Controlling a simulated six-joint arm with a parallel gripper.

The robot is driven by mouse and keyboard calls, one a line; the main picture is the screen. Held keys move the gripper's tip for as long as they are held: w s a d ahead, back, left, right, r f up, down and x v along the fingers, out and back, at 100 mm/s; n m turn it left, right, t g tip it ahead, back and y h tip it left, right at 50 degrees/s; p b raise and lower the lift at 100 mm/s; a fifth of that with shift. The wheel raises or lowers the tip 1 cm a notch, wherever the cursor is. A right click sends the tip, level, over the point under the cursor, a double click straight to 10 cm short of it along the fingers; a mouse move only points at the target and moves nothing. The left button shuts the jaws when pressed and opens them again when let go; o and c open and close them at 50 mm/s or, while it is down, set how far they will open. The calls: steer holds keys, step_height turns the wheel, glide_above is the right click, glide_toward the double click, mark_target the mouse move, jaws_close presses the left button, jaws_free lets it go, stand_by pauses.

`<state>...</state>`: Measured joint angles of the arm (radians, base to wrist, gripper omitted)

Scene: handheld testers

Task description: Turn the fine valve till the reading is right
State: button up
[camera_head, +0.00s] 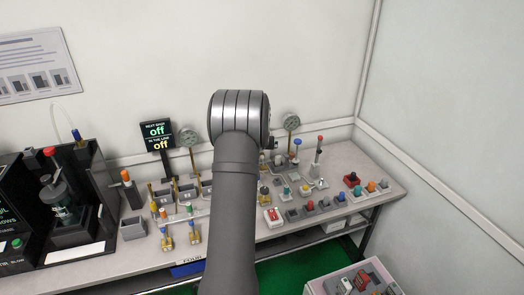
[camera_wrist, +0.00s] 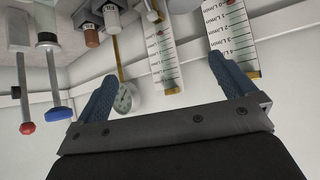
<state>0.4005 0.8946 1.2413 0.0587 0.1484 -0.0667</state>
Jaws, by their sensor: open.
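My gripper (camera_wrist: 163,75) is open and empty in the wrist view, its two blue fingers wide apart. My arm hides it in the head view. Two white scale plates (camera_wrist: 162,52) (camera_wrist: 230,32) marked in L/min stand beyond the fingers; the right one is close by the right fingertip. A round dial gauge (camera_wrist: 125,100) shows by the left finger; its reading is too small to tell. I cannot tell which part is the fine valve.
A red-tipped lever (camera_wrist: 26,127) and a blue-tipped one (camera_wrist: 58,113) stand left in the wrist view. The bench (camera_head: 270,234) carries several testers and small knobs. Another gauge (camera_head: 190,138) stands beside the display. A black machine (camera_head: 75,195) stands left; a wall is behind.

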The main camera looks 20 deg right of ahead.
steer(key=shift+v, duration=2.05)
steer(key=shift+f, duration=0.15)
steer(key=x, duration=0.6)
steer(key=shift+w, duration=0.25)
steer(key=shift+d+f, duration=0.1)
steer(key=shift+d, duration=0.05)
